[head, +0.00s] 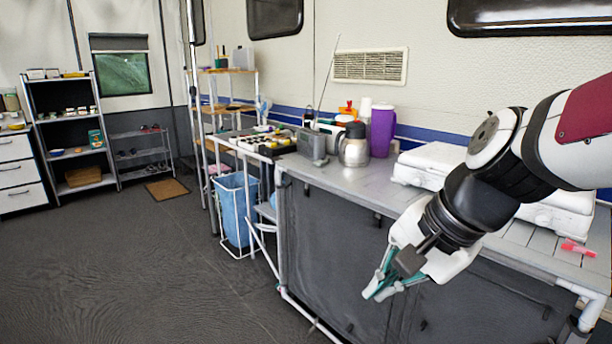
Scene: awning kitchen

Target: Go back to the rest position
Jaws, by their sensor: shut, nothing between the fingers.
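My gripper (378,291) hangs in front of the counter at the lower right of the head view. Its teal-edged fingers point down and to the left. It is shut and holds nothing. My arm reaches in from the right edge, above the right part of the counter. The gripper appears apart from the counter's dark front panel behind it.
The grey counter (350,178) bears a silver kettle (354,146), a purple pitcher (382,131), a grey radio (312,144) and a white appliance (430,163). A pink item (577,248) lies at the right. A blue bin (236,207) stands left of the counter. The floor (130,270) at left is clear.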

